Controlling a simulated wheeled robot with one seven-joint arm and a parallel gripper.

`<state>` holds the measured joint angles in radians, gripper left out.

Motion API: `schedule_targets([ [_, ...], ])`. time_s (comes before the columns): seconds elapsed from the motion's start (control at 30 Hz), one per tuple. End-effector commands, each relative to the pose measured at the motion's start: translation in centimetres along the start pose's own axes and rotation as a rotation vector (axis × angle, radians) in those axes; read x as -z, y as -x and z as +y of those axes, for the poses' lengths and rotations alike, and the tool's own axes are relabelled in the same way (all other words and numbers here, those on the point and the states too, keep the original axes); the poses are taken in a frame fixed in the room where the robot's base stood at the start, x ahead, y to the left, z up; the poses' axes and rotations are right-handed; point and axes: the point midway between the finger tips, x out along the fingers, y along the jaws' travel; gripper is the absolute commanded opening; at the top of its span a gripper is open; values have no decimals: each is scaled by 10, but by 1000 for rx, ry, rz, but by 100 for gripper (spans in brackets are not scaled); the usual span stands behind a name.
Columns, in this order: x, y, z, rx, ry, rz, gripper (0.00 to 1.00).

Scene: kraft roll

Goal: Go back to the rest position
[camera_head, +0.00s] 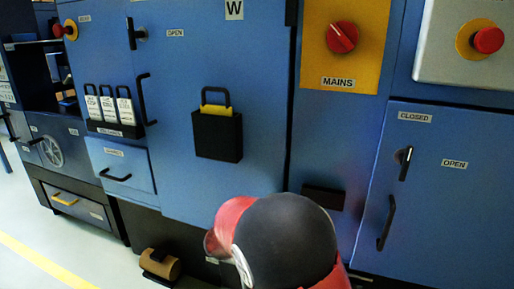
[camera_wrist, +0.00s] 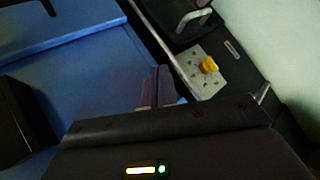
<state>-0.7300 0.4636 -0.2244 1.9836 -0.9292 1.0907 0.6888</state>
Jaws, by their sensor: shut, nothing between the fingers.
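My gripper (camera_wrist: 157,88) shows in the wrist view, its two fingers together with nothing between them. Blue cabinet surface lies to the left of the fingers, and a grey plate with a yellow knob (camera_wrist: 208,65) is to their right. In the head view my red and black arm rises at the bottom middle in front of the blue cabinets (camera_head: 250,120); the gripper itself is hidden there. A brown roll (camera_head: 160,264) sits in a dark holder low at the left of my arm.
A red mains switch (camera_head: 342,37) is on a yellow plate above my arm. A red button (camera_head: 488,40) is at the upper right. Door handles (camera_head: 386,222) stick out from the cabinets. A black pocket (camera_head: 217,135) hangs on the middle door. Open floor (camera_head: 25,235) lies at the lower left.

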Motion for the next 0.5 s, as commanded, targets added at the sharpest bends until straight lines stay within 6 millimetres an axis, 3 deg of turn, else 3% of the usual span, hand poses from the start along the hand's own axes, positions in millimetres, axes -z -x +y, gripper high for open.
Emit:
schedule_targets([
  [0.03,-20,6,26,73,-48,-22,0],
  [0.2,-80,24,73,298,-168,-53,0],
  [0.5,-179,73,125,610,-393,44,0],
])
